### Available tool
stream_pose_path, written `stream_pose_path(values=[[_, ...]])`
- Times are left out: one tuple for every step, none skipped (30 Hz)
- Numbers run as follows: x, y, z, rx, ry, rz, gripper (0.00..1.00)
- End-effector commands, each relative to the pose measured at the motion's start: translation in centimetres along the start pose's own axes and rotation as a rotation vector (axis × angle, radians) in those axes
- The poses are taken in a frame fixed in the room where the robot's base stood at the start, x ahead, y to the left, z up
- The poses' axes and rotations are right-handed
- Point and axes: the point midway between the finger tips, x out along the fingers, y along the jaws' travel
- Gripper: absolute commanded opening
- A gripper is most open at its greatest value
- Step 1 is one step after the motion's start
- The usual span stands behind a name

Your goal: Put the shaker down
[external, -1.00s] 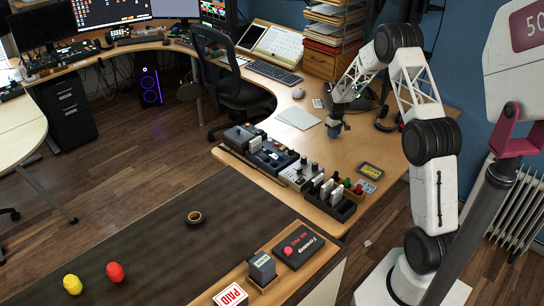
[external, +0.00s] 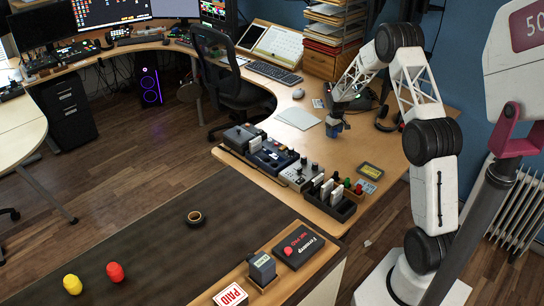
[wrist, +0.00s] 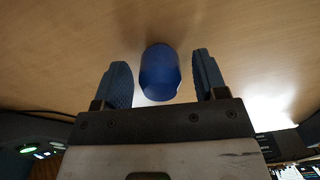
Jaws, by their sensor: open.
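The shaker (wrist: 159,75) is a blue, rounded object, seen between the two fingers of my gripper (wrist: 160,82) in the wrist view. A gap shows on each side of it, so the fingers are open and apart from it. In the external view, the shaker (external: 334,129) shows as a small blue shape on the wooden desk (external: 372,152), just below my gripper (external: 336,116). Its lower end appears to stand on the desk top. My gripper partly hides its upper part.
White paper (external: 295,118) lies left of the shaker. A dark rack with bottles and cards (external: 333,200) and several desk devices (external: 270,154) line the desk's front edge. Headphones (external: 388,119) lie to the right. Bare desk lies in front of the shaker.

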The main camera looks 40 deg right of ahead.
Motion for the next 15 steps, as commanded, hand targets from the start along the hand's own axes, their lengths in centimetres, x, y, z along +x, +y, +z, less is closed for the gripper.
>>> stream_pose_path(values=[[-0.5, 0.0, 0.0, 0.0, 0.001, 0.001, 0.66], [-0.8, 0.0, 0.0, 0.0, 0.001, 0.001, 0.66], [-1.2, 0.0, 0.0, 0.0, 0.002, 0.001, 0.66], [-1.6, 0.0, -0.1, 0.0, 0.002, 0.001, 0.66], [-2.0, 0.0, -0.1, 0.0, 0.003, 0.001, 0.66], [-2.5, 0.0, 0.0, 0.0, 0.003, 0.001, 0.66], [-3.0, 0.0, 0.0, 0.0, 0.002, 0.001, 0.66], [-3.4, 0.0, 0.0, 0.0, 0.002, 0.001, 0.66], [-4.1, 0.0, -0.1, 0.0, 0.003, 0.001, 0.66], [-4.5, 0.0, -0.1, 0.0, 0.003, 0.001, 0.66], [-5.1, 0.0, 0.0, 0.0, 0.003, 0.001, 0.66], [-5.8, 0.0, 0.0, 0.0, 0.002, 0.001, 0.66], [-6.2, 0.0, 0.0, 0.0, 0.003, 0.001, 0.66], [-6.7, 0.0, 0.0, 0.0, 0.003, 0.001, 0.66], [-7.3, 0.0, 0.0, 0.0, 0.002, 0.001, 0.66]])
